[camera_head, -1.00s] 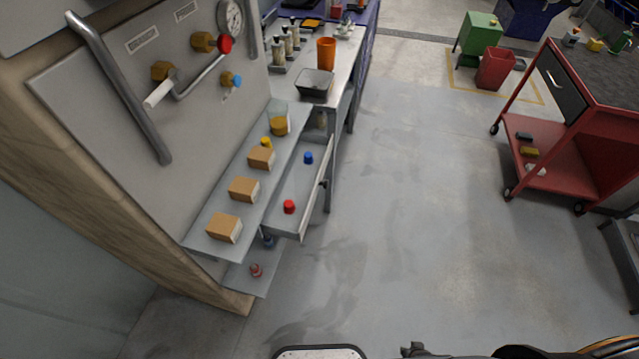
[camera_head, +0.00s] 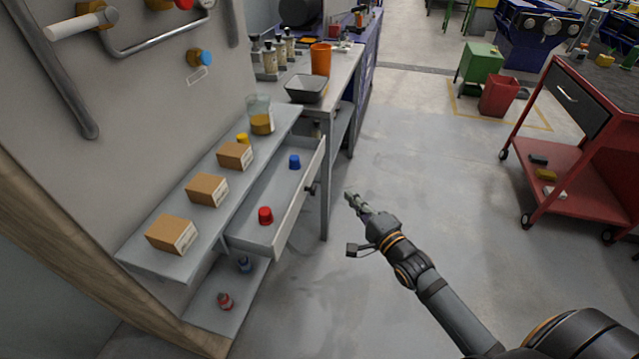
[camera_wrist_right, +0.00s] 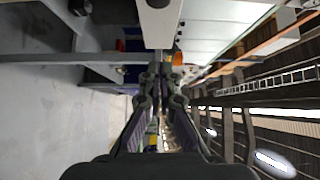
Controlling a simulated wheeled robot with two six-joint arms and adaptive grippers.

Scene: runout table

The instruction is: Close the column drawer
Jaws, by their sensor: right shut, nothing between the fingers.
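The column drawer (camera_head: 298,205) is open, pulled out to the right from under the shelf of the panel. A dark knob (camera_head: 310,190) sits on its front. A red cap (camera_head: 265,215) and a blue cap (camera_head: 295,161) lie inside it. My right gripper (camera_head: 350,197) is shut and empty, just right of the drawer front and apart from it. In the right wrist view its closed fingers (camera_wrist_right: 161,75) point ahead, with a pale panel edge close by that looks like the drawer front (camera_wrist_right: 160,25). My left gripper is out of view.
Several cardboard boxes (camera_head: 207,190) and a jar (camera_head: 260,115) stand on the shelf (camera_head: 150,260) above the drawer. A workbench with an orange cup (camera_head: 320,58) is behind. A red cart (camera_head: 560,185) stands at the right. The floor between is clear.

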